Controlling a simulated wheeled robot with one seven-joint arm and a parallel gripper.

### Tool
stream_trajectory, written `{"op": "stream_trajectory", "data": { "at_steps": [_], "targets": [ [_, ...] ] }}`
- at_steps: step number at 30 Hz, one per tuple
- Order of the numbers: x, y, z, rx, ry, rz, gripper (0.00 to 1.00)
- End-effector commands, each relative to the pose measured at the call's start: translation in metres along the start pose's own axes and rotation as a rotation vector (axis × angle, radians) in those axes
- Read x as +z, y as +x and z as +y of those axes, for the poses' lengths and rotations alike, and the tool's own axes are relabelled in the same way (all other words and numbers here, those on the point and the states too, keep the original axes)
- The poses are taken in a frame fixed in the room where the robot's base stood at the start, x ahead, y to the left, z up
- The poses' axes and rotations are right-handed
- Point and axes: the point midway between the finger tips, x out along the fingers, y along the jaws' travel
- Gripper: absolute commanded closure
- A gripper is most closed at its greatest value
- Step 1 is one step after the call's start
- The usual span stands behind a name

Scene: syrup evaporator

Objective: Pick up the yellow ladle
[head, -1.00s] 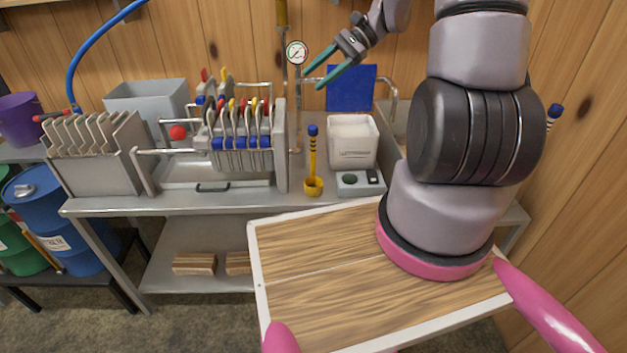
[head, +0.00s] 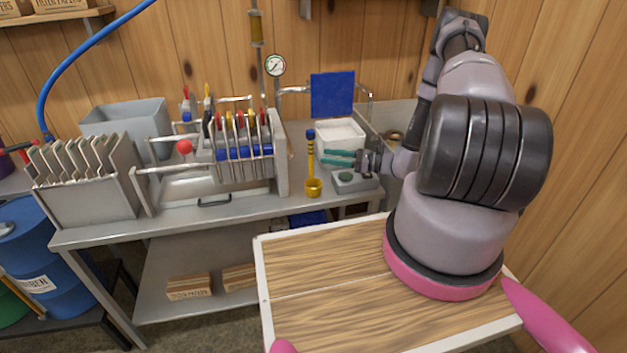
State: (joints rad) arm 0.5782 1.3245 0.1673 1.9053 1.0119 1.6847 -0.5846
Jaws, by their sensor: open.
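The yellow ladle (head: 313,187) stands upright on the steel table, its round cup at the bottom near the front edge. Its yellow handle has dark bands and a blue tip at the top. My gripper (head: 328,158) is open, with its two teal fingers pointing left toward the ladle's handle from the right. The fingertips are close to the handle; I cannot tell whether they touch it or stand around it.
A white tub (head: 341,136) is behind the fingers, and a small grey box (head: 354,183) sits below my gripper. The filter press (head: 238,150) stands left of the ladle. A blue panel (head: 332,95) rises behind. A wooden tray (head: 325,275) is in front.

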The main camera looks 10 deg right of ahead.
Motion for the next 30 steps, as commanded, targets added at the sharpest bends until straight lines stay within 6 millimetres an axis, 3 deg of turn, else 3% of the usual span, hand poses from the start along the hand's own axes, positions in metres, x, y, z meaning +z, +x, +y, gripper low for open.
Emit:
{"op": "stream_trajectory", "data": {
  "at_steps": [6, 13, 21, 30],
  "targets": [
    [0.001, 0.036, 0.001, 0.005, -0.002, 0.0, 0.45],
    [0.0, 0.054, 0.001, 0.005, -0.002, 0.001, 0.45],
    [-0.002, 0.092, 0.002, 0.005, -0.003, 0.001, 0.45],
    [-0.001, 0.098, 0.001, 0.003, -0.002, 0.001, 0.45]
  ]
}}
